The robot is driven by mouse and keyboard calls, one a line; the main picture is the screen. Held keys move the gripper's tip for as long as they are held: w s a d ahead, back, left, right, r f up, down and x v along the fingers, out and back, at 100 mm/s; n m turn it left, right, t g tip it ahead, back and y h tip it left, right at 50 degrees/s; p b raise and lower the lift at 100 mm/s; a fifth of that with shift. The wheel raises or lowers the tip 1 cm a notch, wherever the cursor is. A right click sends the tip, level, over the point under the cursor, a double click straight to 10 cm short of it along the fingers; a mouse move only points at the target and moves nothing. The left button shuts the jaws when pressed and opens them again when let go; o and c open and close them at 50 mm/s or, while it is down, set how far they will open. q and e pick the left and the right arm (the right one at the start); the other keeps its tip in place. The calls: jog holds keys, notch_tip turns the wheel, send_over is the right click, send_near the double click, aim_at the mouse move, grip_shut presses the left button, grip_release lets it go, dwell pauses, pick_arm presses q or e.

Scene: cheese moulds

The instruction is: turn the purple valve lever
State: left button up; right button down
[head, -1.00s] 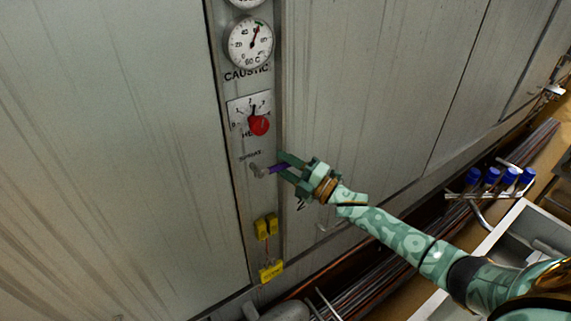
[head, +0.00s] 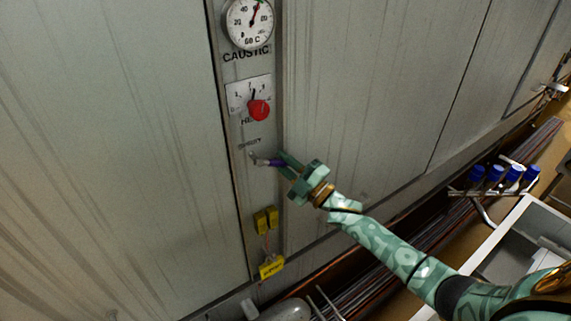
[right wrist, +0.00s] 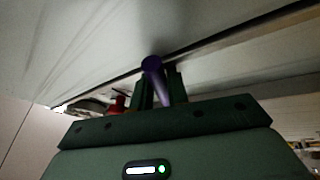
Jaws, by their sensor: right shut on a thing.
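The purple valve lever (head: 274,162) sticks out to the right from a small metal valve (head: 256,159) on the narrow wall panel, below the red knob. It also shows in the right wrist view (right wrist: 153,66), between the fingers. My right gripper (head: 283,163) reaches in from the lower right and is shut on the lever, with its fingers hiding part of it. My left gripper is in neither view.
Above the lever are a red knob (head: 259,110) with a scale and a round dial gauge (head: 248,23). Blue-capped valves (head: 496,174) and a grey-white basin (head: 500,240) are at the right. The wall on both sides is bare.

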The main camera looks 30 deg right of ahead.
jog(key=shift+a+f+m+t+h+b, duration=0.25)
jog(key=shift+f+m+t+h+b, duration=0.15)
jog(key=shift+m, duration=0.55)
jog(key=shift+a+f+m+t+h+b, duration=0.2)
jog(key=shift+f+m+t+h+b, duration=0.15)
jog(key=shift+m, duration=0.6)
jog(key=shift+s+f, duration=0.1)
jog(key=c, duration=1.4)
grip_release()
jog(key=shift+o, duration=0.2)
jog(key=b+v, duration=0.3)
jog(key=v, duration=1.3)
